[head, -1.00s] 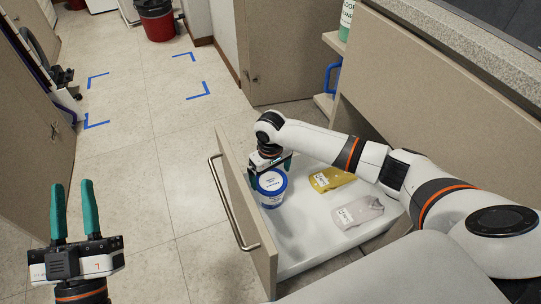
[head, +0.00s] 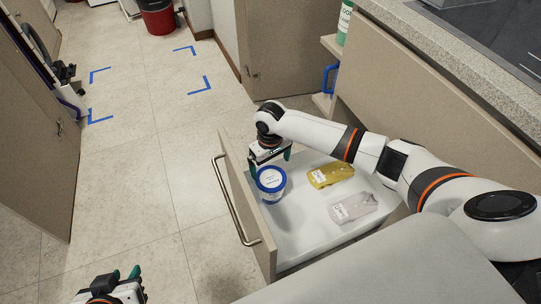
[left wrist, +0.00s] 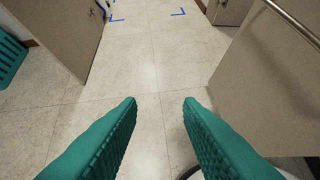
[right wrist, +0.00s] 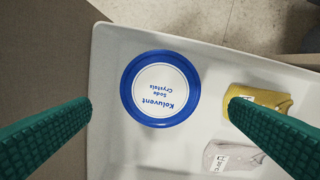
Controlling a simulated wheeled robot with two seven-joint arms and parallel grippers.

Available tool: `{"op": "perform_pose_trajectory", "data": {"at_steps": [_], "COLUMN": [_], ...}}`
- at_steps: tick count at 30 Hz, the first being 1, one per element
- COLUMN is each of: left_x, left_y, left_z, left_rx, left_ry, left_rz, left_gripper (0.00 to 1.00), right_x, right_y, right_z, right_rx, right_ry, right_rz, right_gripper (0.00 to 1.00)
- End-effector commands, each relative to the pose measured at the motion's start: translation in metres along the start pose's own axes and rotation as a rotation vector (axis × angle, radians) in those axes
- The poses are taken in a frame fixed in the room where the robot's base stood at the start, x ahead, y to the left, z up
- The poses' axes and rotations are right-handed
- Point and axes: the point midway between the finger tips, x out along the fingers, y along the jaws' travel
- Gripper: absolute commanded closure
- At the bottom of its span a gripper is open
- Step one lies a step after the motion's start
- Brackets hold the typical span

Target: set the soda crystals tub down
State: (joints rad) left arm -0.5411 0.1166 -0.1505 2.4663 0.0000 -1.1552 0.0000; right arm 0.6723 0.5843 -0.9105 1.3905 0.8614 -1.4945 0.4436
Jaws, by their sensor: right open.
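The soda crystals tub (head: 271,188), white with a blue-rimmed lid, stands upright in the open drawer near its front panel. Its labelled lid (right wrist: 160,88) faces up in the right wrist view, and its sides are mostly hidden there. My right gripper (head: 271,163) is open just above and behind the tub. In the right wrist view its fingers (right wrist: 160,101) are wide apart, with clear gaps between them and the lid. My left gripper (head: 124,274) is low at the left of the head view. In the left wrist view its fingers (left wrist: 160,100) are apart and empty.
The white drawer floor (head: 285,238) also holds a yellow packet (head: 331,175) and a pale packet (head: 354,208) right of the tub. The drawer front (head: 243,198) with its bar handle (head: 236,205) stands to the left.

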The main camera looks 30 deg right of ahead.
Motion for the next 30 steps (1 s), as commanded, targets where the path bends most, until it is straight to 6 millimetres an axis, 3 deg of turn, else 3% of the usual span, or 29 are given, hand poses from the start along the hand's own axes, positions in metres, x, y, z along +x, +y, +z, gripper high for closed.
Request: {"op": "perform_pose_trajectory", "data": {"at_steps": [6, 12, 30], "left_x": [-0.020, -0.034, -0.038], "left_y": [0.006, 0.009, 0.010], "left_z": [-0.044, -0.069, -0.077], "left_rx": [-0.007, -0.012, -0.013], "left_ry": [0.262, 0.407, 0.451], "left_rz": [0.014, 0.021, 0.023], "left_gripper": [0.67, 0.67, 0.67], "right_x": [-0.012, -0.015, -0.016], "right_y": [0.000, 0.000, 0.000], "right_z": [0.000, 0.000, 0.000], "right_rx": [0.000, -0.001, 0.000], "right_ry": [0.000, 0.000, 0.000], "right_rz": [0.000, 0.000, 0.000], "right_gripper": [0.00, 0.00, 0.00]}}
